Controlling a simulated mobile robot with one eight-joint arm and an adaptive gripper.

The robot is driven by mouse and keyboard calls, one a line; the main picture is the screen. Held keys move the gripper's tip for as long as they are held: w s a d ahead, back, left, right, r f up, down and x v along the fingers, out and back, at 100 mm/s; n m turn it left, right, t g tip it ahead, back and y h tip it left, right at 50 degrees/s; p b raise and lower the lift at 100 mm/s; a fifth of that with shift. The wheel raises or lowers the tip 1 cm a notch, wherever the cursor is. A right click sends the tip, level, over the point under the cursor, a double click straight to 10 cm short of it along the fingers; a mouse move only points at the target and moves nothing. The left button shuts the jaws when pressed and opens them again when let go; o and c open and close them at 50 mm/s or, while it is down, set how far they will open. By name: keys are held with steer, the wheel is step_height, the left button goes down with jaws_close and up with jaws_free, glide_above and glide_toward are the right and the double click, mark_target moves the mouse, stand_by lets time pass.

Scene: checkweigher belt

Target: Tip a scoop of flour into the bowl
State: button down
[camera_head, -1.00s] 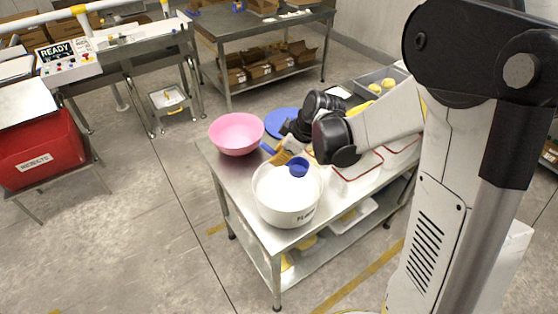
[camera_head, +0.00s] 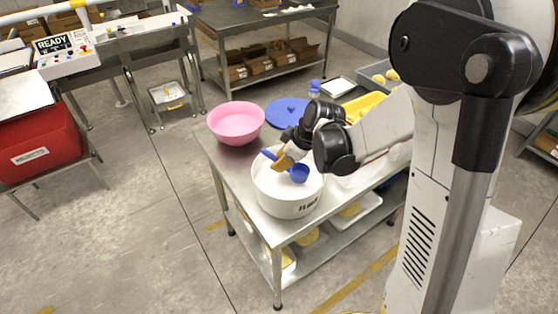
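The pink bowl (camera_head: 236,124) stands upright at the left back corner of the steel table (camera_head: 231,168); no flour shows inside. The white flour tub (camera_head: 288,203) stands at the front of the table, open, with white contents. A blue scoop (camera_head: 299,174) is over or inside the tub's mouth, its cup toward the right and its handle end (camera_head: 268,154) sticking out to the left. My gripper (camera_head: 283,162), with orange-tan fingertips, is shut on the scoop between cup and handle end. Whether the cup holds flour or touches it is not clear.
A round blue lid (camera_head: 287,110) lies behind the tub. A blue-capped bottle (camera_head: 314,89), a white tray (camera_head: 337,86), a yellow tray (camera_head: 364,106) and a grey crate (camera_head: 373,78) stand further back right. Bare table shows between bowl and tub.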

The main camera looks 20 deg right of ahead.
steer(key=shift+f+b, duration=2.25)
steer(key=shift+f, duration=0.7)
steer(key=shift+r, duration=0.1)
steer(key=shift+r+p, duration=4.35)
steer(key=shift+r, duration=1.5)
